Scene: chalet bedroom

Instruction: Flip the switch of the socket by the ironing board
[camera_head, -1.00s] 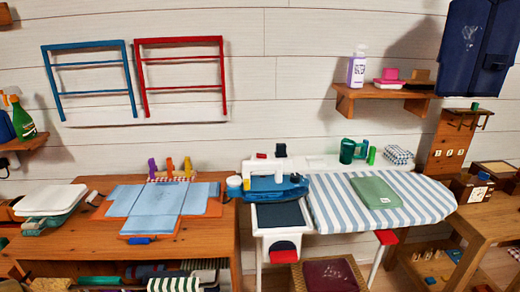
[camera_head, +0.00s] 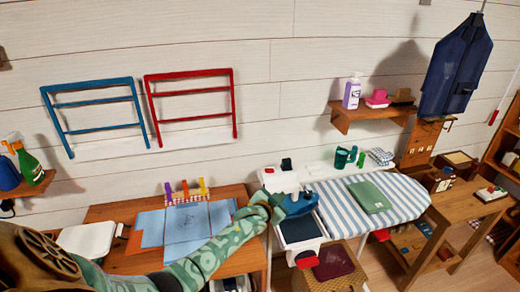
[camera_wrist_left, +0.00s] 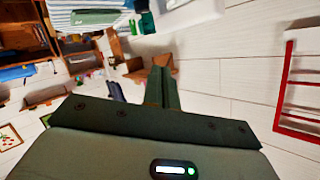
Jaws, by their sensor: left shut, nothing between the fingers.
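The ironing board (camera_head: 400,205) has a blue-and-white striped cover and stands right of centre in the head view, with a folded green cloth (camera_head: 368,195) on it. A blue iron (camera_head: 300,204) sits at its left end. A white fitting with small red and dark parts (camera_head: 272,178) is behind the iron; I cannot tell whether it is the socket, and no switch is clear. My left gripper (camera_head: 276,203) reaches in from the lower left, just left of the iron. In the left wrist view its fingers (camera_wrist_left: 158,85) are together and empty. My right gripper is out of view.
A wooden table (camera_head: 130,255) with a blue folding board (camera_head: 185,226) stands at left, partly under my left arm. Above the ironing board, a wall shelf (camera_head: 372,113) holds a bottle (camera_head: 352,94). Blue and red racks (camera_head: 190,105) hang on the wall. A brown stool (camera_head: 335,275) stands below.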

